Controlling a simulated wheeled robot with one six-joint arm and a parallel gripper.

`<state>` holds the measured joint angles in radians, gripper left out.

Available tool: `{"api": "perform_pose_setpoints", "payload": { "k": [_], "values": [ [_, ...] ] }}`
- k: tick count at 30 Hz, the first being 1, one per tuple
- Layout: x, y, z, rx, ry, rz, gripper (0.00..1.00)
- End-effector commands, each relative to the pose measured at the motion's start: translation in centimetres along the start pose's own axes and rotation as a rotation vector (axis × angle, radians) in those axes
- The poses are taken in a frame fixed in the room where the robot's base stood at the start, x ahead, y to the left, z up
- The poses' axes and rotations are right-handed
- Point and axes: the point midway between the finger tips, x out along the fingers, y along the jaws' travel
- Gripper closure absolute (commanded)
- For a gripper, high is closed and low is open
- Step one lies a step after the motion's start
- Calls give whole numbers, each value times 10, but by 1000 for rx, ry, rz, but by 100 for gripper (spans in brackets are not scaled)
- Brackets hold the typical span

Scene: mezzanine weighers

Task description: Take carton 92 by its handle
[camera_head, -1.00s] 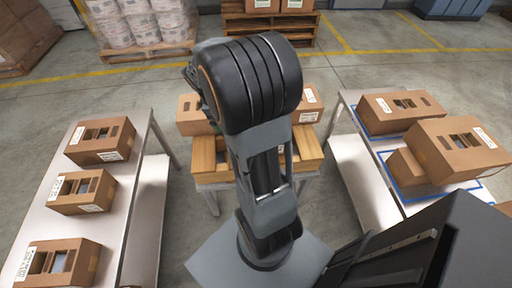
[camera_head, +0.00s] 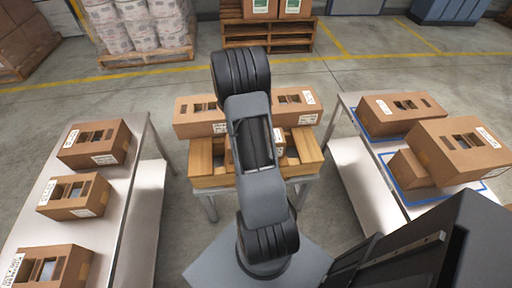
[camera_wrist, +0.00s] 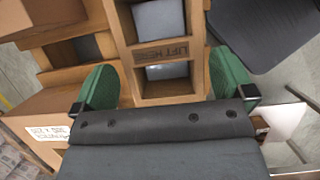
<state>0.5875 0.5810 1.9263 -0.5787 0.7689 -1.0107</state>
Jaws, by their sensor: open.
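In the wrist view a brown carton with a strip marked "LIFT HERE" (camera_wrist: 162,54) between two openings lies straight ahead of my gripper (camera_wrist: 164,72). The green fingers are apart, one on each side of the strip, with nothing visibly gripped; I cannot tell whether they touch the carton. In the head view my arm covers most of this middle carton (camera_head: 291,151) and hides the gripper. It is low between wooden blocks on the central stand. No number 92 is readable on any label.
Wooden blocks (camera_head: 207,160) flank the middle carton, with larger cartons (camera_head: 198,117) behind. Several cartons (camera_head: 94,143) stand on the left table (camera_head: 118,180). The right table (camera_head: 366,187) holds stacked cartons (camera_head: 460,150). Pallets (camera_head: 268,35) stand at the back. Floor aisles separate the tables.

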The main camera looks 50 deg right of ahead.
Motion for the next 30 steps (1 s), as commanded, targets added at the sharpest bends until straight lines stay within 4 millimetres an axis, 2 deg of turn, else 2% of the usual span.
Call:
{"api": "perform_pose_setpoints", "payload": {
  "k": [5, 15, 23, 30],
  "values": [
    [7, -1, 1, 1, 0, -2, 0],
    [49, -2, 4, 1, 0, -3, 0],
    [53, -2, 4, 0, 0, 0, 0],
    [53, -2, 4, 0, 0, 0, 21]
  ]
}}
